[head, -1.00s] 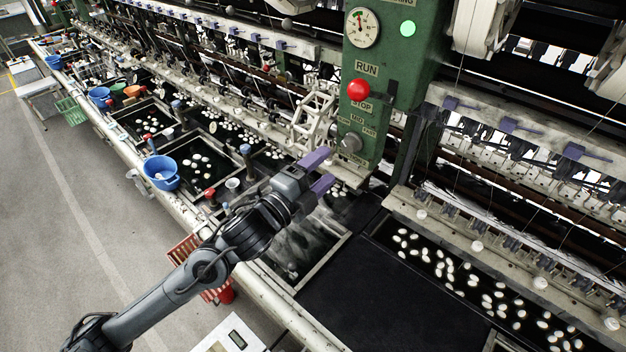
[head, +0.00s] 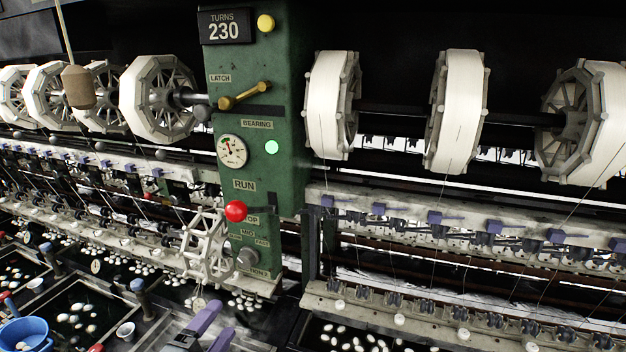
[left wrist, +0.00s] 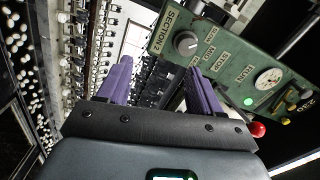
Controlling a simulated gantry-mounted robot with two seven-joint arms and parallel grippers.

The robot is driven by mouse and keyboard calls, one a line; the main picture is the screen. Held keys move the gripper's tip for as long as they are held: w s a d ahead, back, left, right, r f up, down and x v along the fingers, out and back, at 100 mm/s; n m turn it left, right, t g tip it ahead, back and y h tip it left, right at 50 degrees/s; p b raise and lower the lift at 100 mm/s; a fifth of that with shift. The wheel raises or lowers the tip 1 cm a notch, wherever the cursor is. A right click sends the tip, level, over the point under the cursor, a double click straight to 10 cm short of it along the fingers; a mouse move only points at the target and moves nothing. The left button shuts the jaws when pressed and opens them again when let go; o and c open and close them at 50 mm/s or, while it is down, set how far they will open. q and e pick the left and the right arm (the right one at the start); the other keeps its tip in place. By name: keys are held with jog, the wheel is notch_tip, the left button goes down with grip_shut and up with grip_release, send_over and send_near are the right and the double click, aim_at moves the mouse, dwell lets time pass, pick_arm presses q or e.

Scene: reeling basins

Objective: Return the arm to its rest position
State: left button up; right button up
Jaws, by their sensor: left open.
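My left gripper (head: 213,328) shows at the bottom edge of the head view, with only its purple fingers and part of its body in the picture. The fingers are apart with nothing between them. In the left wrist view my left gripper (left wrist: 157,82) also shows open and empty, with machine parts behind it. The rest of the left arm is below the head view. My right gripper is not in view.
The green control post (head: 256,130) with its red knob (head: 236,211) and white spoked reel (head: 207,247) stands just beyond the gripper. Basins with white cocoons (head: 75,315) and a blue bucket (head: 25,335) lie at lower left. Large white reels (head: 458,110) line the back.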

pick_arm(q)
jog(key=s+d+f+n+g+y, duration=0.15)
jog(key=s+f+n+g, duration=0.4)
jog(key=s+f, duration=0.65)
jog(key=s+a+f+n+g+y, duration=0.15)
jog(key=s+f+n+g, duration=0.35)
jog(key=s+f, duration=0.6)
jog(key=s+f+n+g+y, duration=0.1)
jog(key=s+f+n+g, duration=0.2)
jog(key=s+f+n, duration=0.15)
notch_tip(320, 180, up, 15)
jog(key=n+p, duration=0.1)
jog(key=p, duration=1.3)
jog(key=shift+a+f, duration=0.15)
jog(key=shift+a, duration=0.1)
jog(key=shift+s, duration=0.1)
jog(key=shift+c, duration=0.3)
